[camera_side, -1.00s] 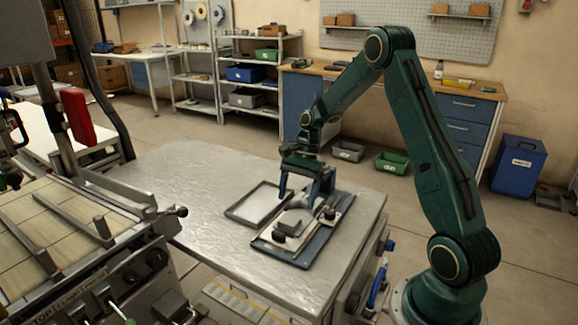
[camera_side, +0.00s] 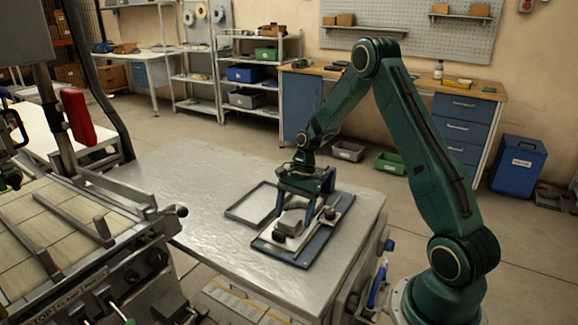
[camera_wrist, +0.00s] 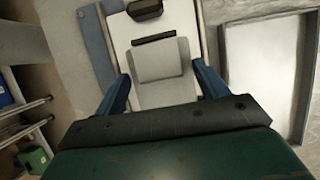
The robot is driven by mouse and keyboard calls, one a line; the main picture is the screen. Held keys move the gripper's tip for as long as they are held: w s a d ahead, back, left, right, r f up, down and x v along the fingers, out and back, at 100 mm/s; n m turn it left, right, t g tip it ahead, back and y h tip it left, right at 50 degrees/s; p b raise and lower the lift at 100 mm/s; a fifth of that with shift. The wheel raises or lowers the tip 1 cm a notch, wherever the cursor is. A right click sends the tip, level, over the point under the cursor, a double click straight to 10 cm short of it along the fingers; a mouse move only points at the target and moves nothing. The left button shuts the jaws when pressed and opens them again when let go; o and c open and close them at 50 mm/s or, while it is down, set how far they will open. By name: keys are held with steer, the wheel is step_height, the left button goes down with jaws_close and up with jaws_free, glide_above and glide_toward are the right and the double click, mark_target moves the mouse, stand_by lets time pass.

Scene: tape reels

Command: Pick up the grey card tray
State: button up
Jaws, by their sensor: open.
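A small grey piece (camera_side: 293,221) with a dark strip along its far edge sits on a pale plate; it looks like the card tray. In the wrist view the grey piece (camera_wrist: 160,62) lies between the two blue fingers, with a gap on each side. My gripper (camera_side: 294,218) is open and low over it, pointing down, with the fingers straddling it. I cannot tell how far the fingertips are above the plate. A flat, grey-rimmed shallow tray (camera_side: 234,214) lies just left of the plate, also on the right in the wrist view (camera_wrist: 296,130).
The pale plate lies on a dark blue board (camera_side: 298,261) with a black knob (camera_side: 278,237) near the grey piece. The metal table top (camera_side: 190,190) is clear to the left. A machine with a slatted bed (camera_side: 60,225) stands at the left.

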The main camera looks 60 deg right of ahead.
stand_by(0.3)
steer(key=c, duration=1.2)
steer(key=shift+r, duration=0.2)
step_height(320, 180, up, 20)
steer(key=shift+f, duration=0.15)
stand_by(0.3)
